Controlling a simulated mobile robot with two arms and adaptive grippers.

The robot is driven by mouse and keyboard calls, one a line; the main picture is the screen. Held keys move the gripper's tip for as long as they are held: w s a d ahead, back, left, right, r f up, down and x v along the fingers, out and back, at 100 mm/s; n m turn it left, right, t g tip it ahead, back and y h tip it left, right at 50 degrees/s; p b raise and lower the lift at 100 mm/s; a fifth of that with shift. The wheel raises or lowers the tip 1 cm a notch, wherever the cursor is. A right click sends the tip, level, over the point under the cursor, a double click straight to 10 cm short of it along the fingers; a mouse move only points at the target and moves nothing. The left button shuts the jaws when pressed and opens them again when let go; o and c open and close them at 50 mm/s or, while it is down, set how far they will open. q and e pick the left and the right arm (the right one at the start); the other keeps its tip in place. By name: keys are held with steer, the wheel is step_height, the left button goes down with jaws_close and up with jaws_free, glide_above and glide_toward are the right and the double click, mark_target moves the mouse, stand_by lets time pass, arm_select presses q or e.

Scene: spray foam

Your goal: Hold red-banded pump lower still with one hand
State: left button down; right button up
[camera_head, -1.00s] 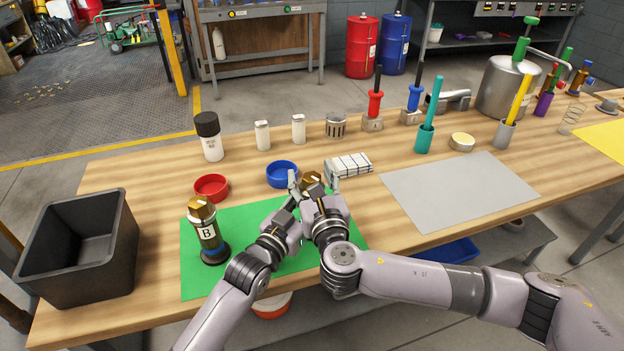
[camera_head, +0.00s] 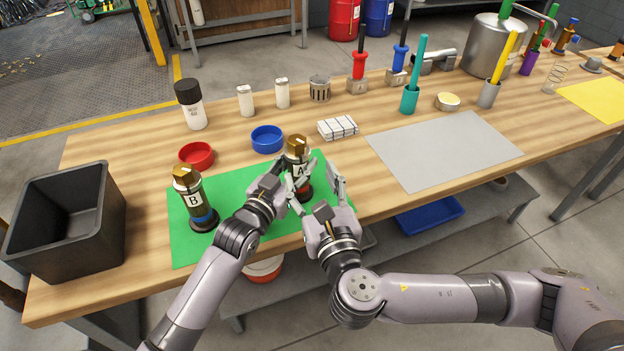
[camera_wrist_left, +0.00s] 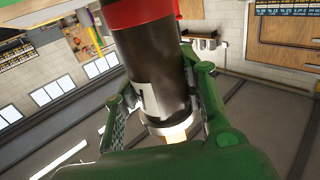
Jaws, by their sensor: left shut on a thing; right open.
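The red-banded pump (camera_head: 298,156), labelled A, stands upright on the green mat (camera_head: 232,232). It has a brass top, a dark body and a red band low down. In the left wrist view the green-looking fingers (camera_wrist_left: 165,95) flank the dark body, with the red band (camera_wrist_left: 140,12) at the top edge. My right gripper (camera_head: 319,197) is open and empty, just to the right of the pump and nearer the front edge. A blue-banded pump labelled B (camera_head: 194,200) stands on the mat's left side.
A black bin (camera_head: 62,262) stands at the left. A red dish (camera_head: 197,155), a blue dish (camera_head: 267,139) and a white striped block (camera_head: 338,128) lie behind the mat. A bare grey mat (camera_head: 443,150) lies to the right. Bottles and tools line the back.

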mark_target(299, 147)
steer(key=shift+w+d+y, duration=0.1)
steer(key=shift+d+y, duration=0.15)
steer(key=shift+y, duration=0.05)
steer(key=x, duration=1.2)
steer(key=shift+c, duration=0.4)
